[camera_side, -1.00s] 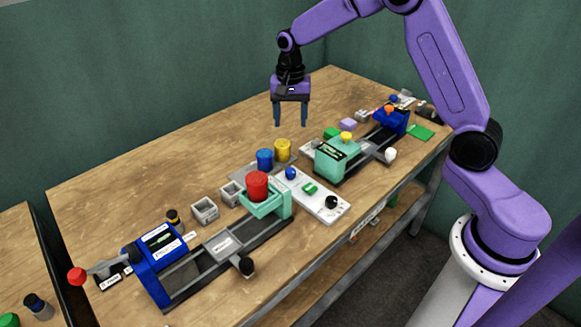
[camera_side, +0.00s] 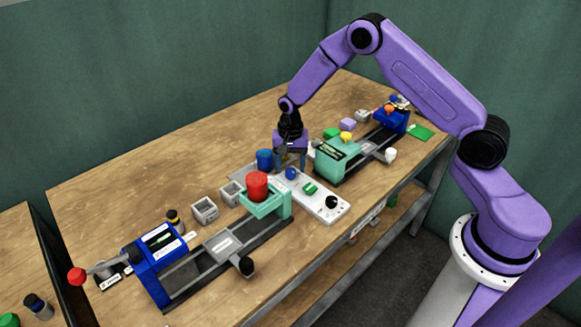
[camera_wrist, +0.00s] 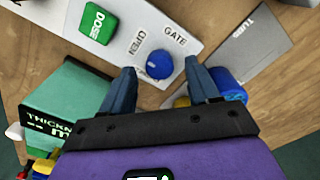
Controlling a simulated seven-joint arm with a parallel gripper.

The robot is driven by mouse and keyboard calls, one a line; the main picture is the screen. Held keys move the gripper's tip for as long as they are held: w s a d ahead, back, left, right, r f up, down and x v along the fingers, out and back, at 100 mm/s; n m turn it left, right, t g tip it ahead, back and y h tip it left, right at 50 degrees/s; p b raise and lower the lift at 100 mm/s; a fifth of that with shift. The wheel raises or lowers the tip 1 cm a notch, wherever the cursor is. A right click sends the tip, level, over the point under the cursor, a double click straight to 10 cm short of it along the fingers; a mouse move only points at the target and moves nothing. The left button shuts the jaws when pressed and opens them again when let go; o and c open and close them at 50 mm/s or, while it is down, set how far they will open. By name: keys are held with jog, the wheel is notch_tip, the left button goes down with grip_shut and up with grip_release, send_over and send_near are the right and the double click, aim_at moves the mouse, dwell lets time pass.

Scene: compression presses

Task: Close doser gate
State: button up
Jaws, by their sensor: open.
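The white doser panel (camera_side: 320,208) lies between the two presses. Its blue gate knob (camera_side: 291,173) sits at the panel's far end; in the wrist view the knob (camera_wrist: 159,64) is beside the printed words GATE and OPEN. A small pale mark shows on the knob, too small to read its direction surely. My gripper (camera_side: 290,167) is open and low over that end of the panel. In the wrist view my gripper's fingertips (camera_wrist: 159,68) appear on either side of the knob, with gaps. I cannot tell their exact height above it.
A green DOSE button (camera_wrist: 97,24) is near the knob. The green-and-black press (camera_side: 336,160) and a red cup (camera_side: 257,186) flank the panel.

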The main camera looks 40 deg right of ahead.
jog(key=shift+f, duration=0.7)
jog(key=c, duration=1)
jog(key=shift+c, duration=0.2)
